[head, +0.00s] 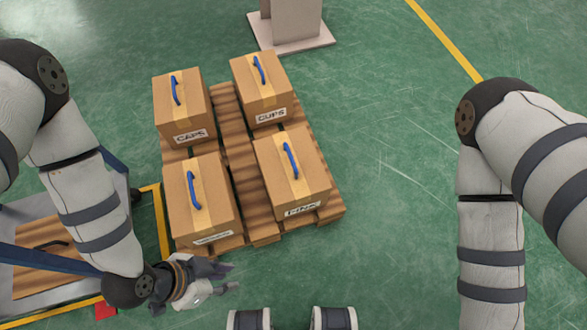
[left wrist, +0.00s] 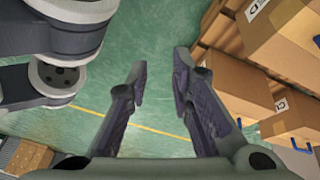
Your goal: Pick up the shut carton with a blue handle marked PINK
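The carton marked PINK (head: 290,178) is shut, with a blue handle on its top. It stands on the near right of a wooden pallet (head: 236,140) in the head view. My left gripper (head: 232,278) is low in the head view, in front of the near left carton and to the left of the PINK carton, touching neither as far as I can see. In the left wrist view its two fingers (left wrist: 160,88) are apart with only green floor between them. My right arm comes in at the right, but its gripper is out of view.
Three other shut cartons with blue handles share the pallet: one marked CAPS (head: 183,108), one marked CUPS (head: 262,90), and the near left one (head: 203,200), its label too small to read. A cart (head: 60,215) stands at left. Green floor is clear at right.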

